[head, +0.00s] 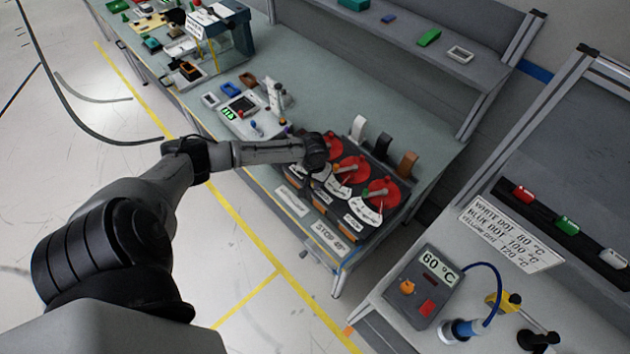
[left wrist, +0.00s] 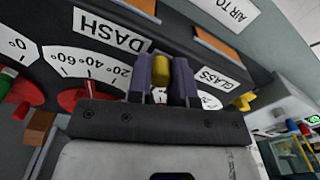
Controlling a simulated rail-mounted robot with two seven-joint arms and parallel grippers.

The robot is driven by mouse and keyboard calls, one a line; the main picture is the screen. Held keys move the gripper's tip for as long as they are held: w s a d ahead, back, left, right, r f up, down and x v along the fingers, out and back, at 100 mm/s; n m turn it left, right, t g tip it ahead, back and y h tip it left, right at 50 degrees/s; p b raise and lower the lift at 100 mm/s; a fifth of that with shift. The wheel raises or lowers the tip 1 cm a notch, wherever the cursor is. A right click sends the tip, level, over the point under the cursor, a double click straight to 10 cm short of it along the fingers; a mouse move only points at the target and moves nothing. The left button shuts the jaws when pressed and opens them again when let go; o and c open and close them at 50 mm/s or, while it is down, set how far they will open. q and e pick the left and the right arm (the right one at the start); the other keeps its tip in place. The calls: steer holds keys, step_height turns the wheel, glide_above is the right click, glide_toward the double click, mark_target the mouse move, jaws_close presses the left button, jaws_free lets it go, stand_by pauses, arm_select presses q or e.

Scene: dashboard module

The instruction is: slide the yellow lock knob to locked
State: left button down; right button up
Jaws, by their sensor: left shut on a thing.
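The dashboard module (head: 372,225) is a dark panel on the bench, with red dials (head: 383,193) and white labels along its front. My left gripper (head: 316,165) is over its left part in the head view, where my wrist hides the fingertips. In the left wrist view, my left gripper (left wrist: 161,82) is shut on a yellow knob (left wrist: 161,68), held between its two dark fingers. The knob sits between the DASH label (left wrist: 110,32) and the GLASS label (left wrist: 222,77). My right gripper is in neither view.
A second yellow part (left wrist: 244,100) shows close to the right of the fingers in the wrist view. A red dial (left wrist: 82,98) with a scale lies to the left. A white device (head: 250,115) stands beside the module, and a 60 °C unit (head: 422,287) stands on the right bench.

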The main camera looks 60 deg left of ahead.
arm_select(q)
steer(key=a, duration=0.2)
steer(key=s+a, duration=0.1)
steer(key=a, duration=0.1)
steer(key=shift+p, duration=0.4)
steer(key=shift+d, duration=0.1)
steer(key=c, duration=1.4)
jaws_free()
steer(key=shift+c, duration=0.2)
steer(key=o, duration=0.4)
step_height(320, 180, up, 14)
steer(key=shift+f, duration=0.1)
